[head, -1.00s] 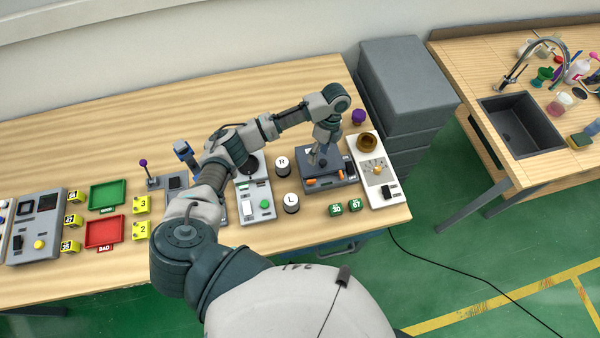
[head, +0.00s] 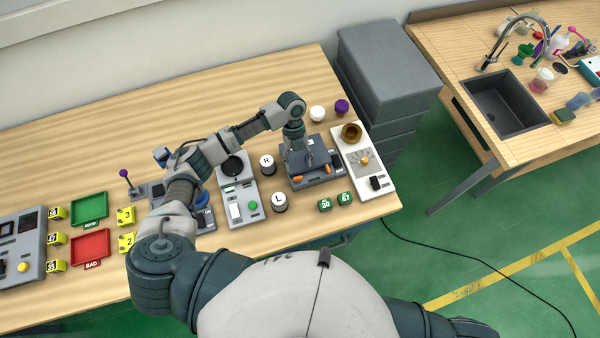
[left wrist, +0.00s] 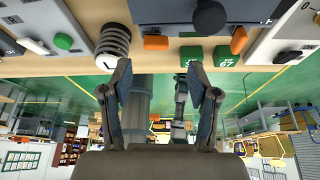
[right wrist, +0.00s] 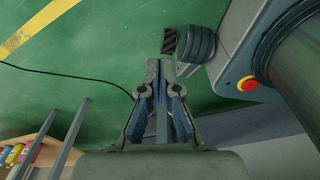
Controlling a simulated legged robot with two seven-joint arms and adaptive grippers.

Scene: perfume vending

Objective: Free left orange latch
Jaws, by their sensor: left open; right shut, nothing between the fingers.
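The dark grey device (head: 325,177) stands on the bench, with the left orange latch (head: 297,181) and the right orange latch (head: 328,169) at its front edge. My left gripper (head: 297,150) reaches down over the device from behind. In the left wrist view the left gripper (left wrist: 158,75) is open and empty; the left orange latch (left wrist: 155,43) shows beyond and between its fingers, apart from them. The right orange latch (left wrist: 239,40) is to its right there. My right gripper (right wrist: 160,75) is shut and empty, away from the bench above the green floor.
Cylinders R (head: 267,164) and L (head: 280,202) stand left of the device. Green number blocks (head: 325,205) are in front. A white panel with a brown bowl (head: 352,132) is to the right. White (head: 317,113) and purple (head: 341,106) caps are behind. Grey drawers (head: 385,75) flank the bench.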

